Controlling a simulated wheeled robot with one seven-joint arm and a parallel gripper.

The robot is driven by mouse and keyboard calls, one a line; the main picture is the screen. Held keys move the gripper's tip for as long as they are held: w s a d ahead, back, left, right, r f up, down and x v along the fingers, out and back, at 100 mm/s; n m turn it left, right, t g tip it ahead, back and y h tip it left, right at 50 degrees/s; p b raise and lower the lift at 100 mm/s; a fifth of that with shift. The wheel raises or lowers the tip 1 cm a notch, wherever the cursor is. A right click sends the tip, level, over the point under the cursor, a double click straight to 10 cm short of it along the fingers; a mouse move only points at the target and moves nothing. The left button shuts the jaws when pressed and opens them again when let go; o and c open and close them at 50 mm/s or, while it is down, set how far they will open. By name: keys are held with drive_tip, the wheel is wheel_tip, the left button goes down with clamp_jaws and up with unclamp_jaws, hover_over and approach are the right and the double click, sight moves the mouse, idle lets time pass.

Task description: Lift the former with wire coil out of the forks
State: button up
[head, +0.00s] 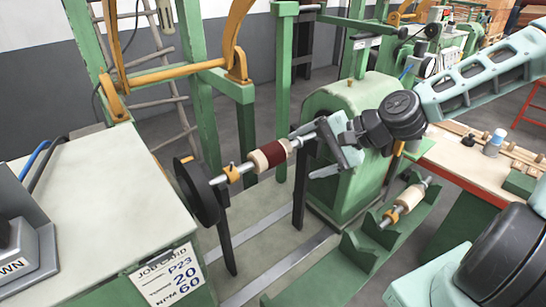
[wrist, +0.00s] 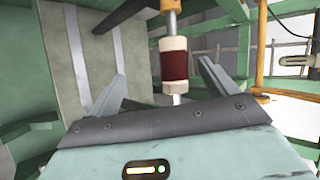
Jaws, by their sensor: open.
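The former with wire coil (head: 268,157) is a cream spool with a dark red winding, on a steel shaft. The shaft lies level between a black disc and the green machine head, with dark upright forks (head: 304,182) under it. My gripper (head: 322,150) is open and empty, just right of the former in the head view. In the wrist view, the former (wrist: 173,62) appears between and beyond the spread fingers of my gripper (wrist: 160,72). I see no finger touching it. The shaft's seating in the right fork is partly hidden.
A black disc (head: 197,187) stands left of the former. A green notched cradle (head: 358,252) at lower right holds another shaft with a bare cream former (head: 414,194). The green machine head (head: 350,115) stands behind my gripper. A yellow frame (head: 170,75) rises at upper left.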

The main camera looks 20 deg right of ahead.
sight(273, 153)
drive_tip(key=shift+m+t, duration=0.8)
drive_tip(key=w+a+f, duration=0.1)
drive_tip(key=w, duration=0.1)
drive_tip(key=w+a+f+p, duration=0.1)
drive_tip(key=w, duration=0.2)
drive_tip(key=w+a+f+p, duration=0.1)
drive_tip(key=w, duration=0.2)
drive_tip(key=shift+a+f, duration=0.4)
drive_tip(key=shift+d+f+p+x, duration=0.15)
drive_tip(key=shift+p+x, duration=0.35)
drive_tip(key=shift+x, duration=0.5)
drive_tip(key=shift+d+f+p+x, duration=0.15)
drive_tip(key=shift+p+x, duration=0.35)
drive_tip(key=shift+x, duration=0.5)
drive_tip(key=shift+a+f+p+x, duration=0.15)
drive_tip(key=shift+p+x, duration=0.35)
drive_tip(key=shift+x, duration=0.5)
drive_tip(key=shift+s+d, duration=0.1)
drive_tip(key=shift+s, duration=0.05)
drive_tip(key=c, duration=1.6)
drive_tip(key=shift+r, duration=0.2)
